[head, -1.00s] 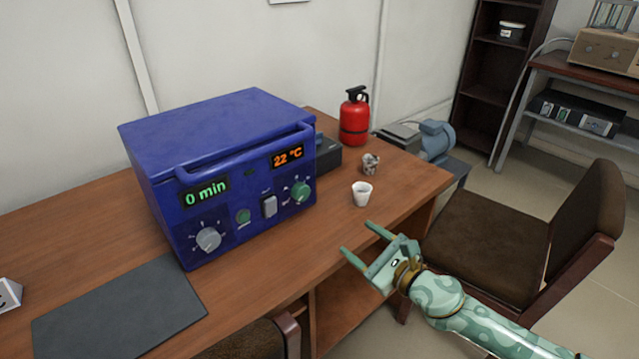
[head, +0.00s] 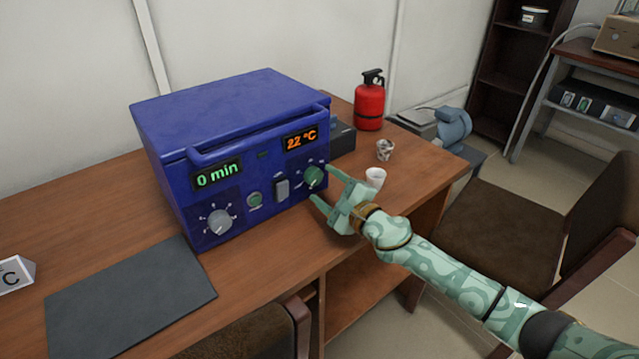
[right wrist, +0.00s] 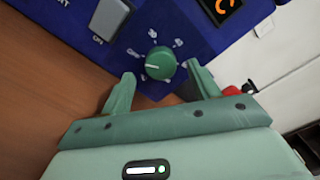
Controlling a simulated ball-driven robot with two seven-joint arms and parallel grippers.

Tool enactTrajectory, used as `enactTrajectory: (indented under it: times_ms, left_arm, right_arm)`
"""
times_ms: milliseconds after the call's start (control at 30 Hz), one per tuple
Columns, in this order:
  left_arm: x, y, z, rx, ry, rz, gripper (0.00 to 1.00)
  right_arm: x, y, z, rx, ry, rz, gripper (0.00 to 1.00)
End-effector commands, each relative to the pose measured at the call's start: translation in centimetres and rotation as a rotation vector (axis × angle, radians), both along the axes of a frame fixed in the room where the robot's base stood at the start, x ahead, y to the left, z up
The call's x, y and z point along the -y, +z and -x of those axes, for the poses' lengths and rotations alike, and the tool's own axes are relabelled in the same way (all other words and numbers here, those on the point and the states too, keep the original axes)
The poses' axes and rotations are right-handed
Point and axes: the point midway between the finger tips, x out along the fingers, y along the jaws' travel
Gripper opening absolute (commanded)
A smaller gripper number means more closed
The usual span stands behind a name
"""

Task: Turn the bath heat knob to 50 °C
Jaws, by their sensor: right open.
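The blue bath (head: 240,130) stands on the wooden desk with its front panel facing me. Its orange display (head: 300,141) reads 22 °C and its green display (head: 217,175) reads 0 min. The green heat knob (head: 314,177) is below the orange display; it also shows in the right wrist view (right wrist: 160,63) with a pale pointer line. My right gripper (head: 324,188) is open just in front of the knob. In the right wrist view its fingers (right wrist: 161,82) are on either side, just short of the knob, with no clear contact. My left gripper is not in view.
A grey knob (head: 218,222), a green button (head: 255,200) and a grey switch (head: 282,188) share the panel. A red extinguisher (head: 369,102) and a dark mat (head: 130,300) are on the desk.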

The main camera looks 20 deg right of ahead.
Motion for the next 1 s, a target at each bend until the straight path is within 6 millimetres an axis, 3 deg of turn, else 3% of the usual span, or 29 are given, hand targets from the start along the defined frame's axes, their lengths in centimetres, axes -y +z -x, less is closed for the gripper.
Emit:
enactTrajectory:
  times_ms: [200, 500, 533, 700, 1000]
  left_arm:
    - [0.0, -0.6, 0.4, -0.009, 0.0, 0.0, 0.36]
    - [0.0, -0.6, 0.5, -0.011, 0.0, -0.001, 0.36]
    - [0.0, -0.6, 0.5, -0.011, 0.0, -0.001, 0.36]
    - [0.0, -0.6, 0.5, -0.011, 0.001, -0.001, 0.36]
    - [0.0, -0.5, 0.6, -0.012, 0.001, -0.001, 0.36]
  right_arm:
    - [-0.8, -0.1, -2.3, -0.001, 0.0, -0.002, 0.61]
    - [-0.9, 0.0, -2.6, 0.0, 0.0, -0.001, 0.61]
    - [-0.9, 0.0, -2.5, 0.0, 0.0, -0.001, 0.58]
    - [-0.9, 0.0, -2.5, 0.0, 0.0, -0.001, 0.16]
    - [-0.9, 0.0, -2.5, -0.009, 0.0, -0.023, 0.16]
